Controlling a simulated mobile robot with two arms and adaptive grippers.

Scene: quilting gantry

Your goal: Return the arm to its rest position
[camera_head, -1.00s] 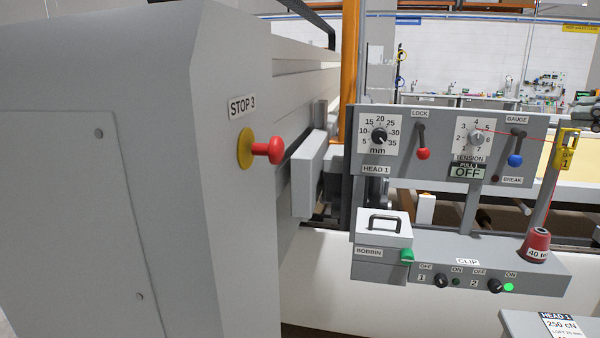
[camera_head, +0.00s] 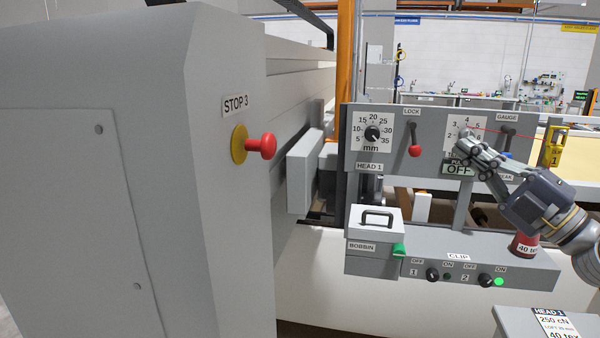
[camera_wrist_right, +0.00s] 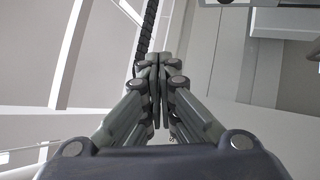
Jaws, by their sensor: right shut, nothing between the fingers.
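My right gripper (camera_head: 470,145) comes in from the right edge in the head view, in front of the grey control panel (camera_head: 430,150). I cannot tell from the head view whether the fingertips touch the dial plate. The right arm (camera_head: 575,225) reaches back to the right edge, in front of the red thread cone (camera_head: 525,245). My left gripper is not in view.
A grey cabinet (camera_head: 130,180) with a red STOP 3 button (camera_head: 262,147) fills the left. The LOCK lever (camera_head: 415,150) has a red knob. Below are the bobbin box (camera_head: 372,230) and the CLIP switch box (camera_head: 460,265) with a lit green lamp. A yellow clip holder (camera_head: 555,146) is at right.

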